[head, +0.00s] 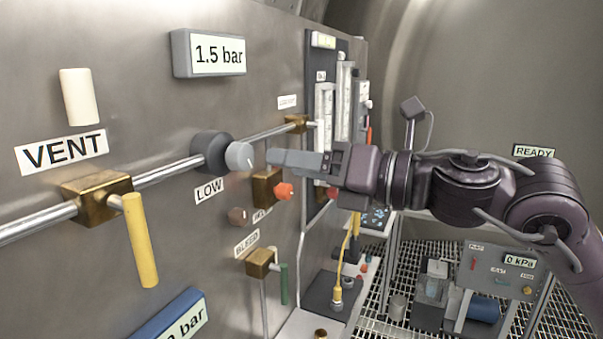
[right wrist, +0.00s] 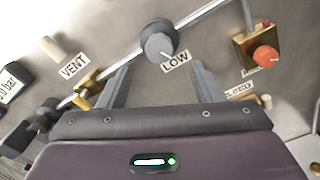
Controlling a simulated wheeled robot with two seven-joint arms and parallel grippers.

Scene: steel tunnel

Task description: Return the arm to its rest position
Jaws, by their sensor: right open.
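My right arm (head: 465,185) comes in from the right in the head view, stretched toward the steel panel. My right gripper (head: 280,160) is at its end, beside the grey round knob (head: 239,156) above the LOW label. In the right wrist view the two fingers of the right gripper (right wrist: 160,85) stand wide apart with nothing between them. The LOW knob (right wrist: 160,46) shows beyond the fingertips, apart from them. The left gripper is in neither view.
A yellow lever (head: 140,240) hangs under the VENT label (head: 62,151). An orange knob (head: 284,191) sits just below my right gripper, and a green lever (head: 284,284) lower down. Gauge tubes (head: 345,100) stand behind the gripper. A grey box reading 0 kPa (head: 490,272) stands at lower right over grating.

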